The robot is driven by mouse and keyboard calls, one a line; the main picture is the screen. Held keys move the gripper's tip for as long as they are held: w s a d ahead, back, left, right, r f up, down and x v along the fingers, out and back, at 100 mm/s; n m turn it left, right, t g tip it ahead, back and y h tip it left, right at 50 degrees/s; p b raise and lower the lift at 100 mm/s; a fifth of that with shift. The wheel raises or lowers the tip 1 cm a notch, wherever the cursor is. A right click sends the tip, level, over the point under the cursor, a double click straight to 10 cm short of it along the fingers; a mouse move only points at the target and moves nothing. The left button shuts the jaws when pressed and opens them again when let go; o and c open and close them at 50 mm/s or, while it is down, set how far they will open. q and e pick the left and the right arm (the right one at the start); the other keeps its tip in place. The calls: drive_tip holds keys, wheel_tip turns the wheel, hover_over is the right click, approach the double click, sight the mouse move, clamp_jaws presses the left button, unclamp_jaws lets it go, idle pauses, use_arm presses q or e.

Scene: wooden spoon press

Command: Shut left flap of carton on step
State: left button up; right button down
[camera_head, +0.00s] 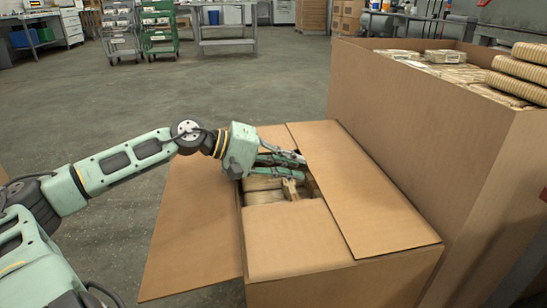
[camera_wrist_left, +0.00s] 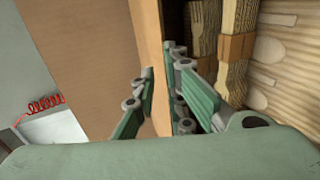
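The carton (camera_head: 350,285) stands open at the front centre of the head view. Its left flap (camera_head: 190,230) hangs outward and down to the left. Its right flap (camera_head: 365,190) lies folded over the top, and the near flap (camera_head: 295,240) is folded in. Contact is unclear. My right gripper is not in view.
A tall, larger carton (camera_head: 430,130) filled with wooden packs stands directly to the right. Open grey floor (camera_head: 200,90) lies behind and left.

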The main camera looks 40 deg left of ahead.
use_arm(q)
drive_tip(key=shift+v, duration=2.3)
